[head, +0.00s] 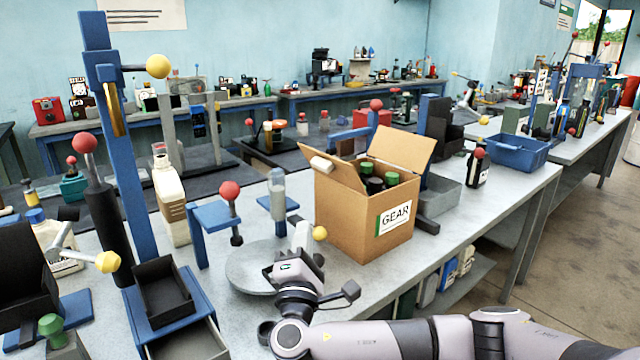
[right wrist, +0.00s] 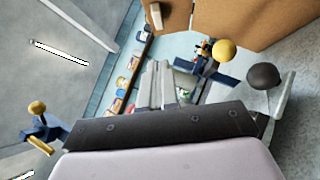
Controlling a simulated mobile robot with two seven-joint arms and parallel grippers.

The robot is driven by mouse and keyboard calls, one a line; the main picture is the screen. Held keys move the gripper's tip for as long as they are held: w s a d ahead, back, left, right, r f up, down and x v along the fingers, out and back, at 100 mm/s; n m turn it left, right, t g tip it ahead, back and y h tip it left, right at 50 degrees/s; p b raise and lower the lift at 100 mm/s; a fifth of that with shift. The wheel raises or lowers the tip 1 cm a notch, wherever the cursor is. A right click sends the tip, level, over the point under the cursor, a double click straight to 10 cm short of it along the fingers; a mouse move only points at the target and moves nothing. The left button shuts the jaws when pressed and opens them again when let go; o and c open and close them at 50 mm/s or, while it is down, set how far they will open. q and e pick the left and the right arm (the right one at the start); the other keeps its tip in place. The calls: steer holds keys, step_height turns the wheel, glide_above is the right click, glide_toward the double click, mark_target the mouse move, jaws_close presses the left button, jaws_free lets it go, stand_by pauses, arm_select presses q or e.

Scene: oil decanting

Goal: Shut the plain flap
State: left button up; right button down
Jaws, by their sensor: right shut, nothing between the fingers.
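A brown cardboard box (head: 362,222) with a GEAR label stands on the grey bench, with bottles with green and dark caps inside. Its right flap (head: 408,150) is plain and stands up, leaning outward. Cardboard also fills the top of the right wrist view (right wrist: 250,20). My right gripper (head: 302,236) is shut and empty, in front of the box's left side and apart from both flaps. It also shows in the right wrist view (right wrist: 160,82). My left gripper is not in view.
A round grey plate (head: 245,275) lies left of my right gripper. A blue stand with a red knob (head: 229,190) and a blue press column (head: 135,170) are further left. The bench front right of the box is clear.

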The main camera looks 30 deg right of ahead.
steer(key=p, duration=0.2)
glide_toward(322, 170)
steer(key=w, duration=0.3)
steer(key=shift+w+d+r+p, duration=0.25)
steer(key=shift+d+r+p, duration=0.15)
steer(key=shift+d+r, duration=0.15)
steer(key=shift+w+d+r+p, duration=0.25)
steer(key=shift+d+r+p, duration=0.15)
steer(key=shift+d+r, duration=0.25)
steer(key=shift+d, duration=0.35)
steer(key=shift+w, duration=0.1)
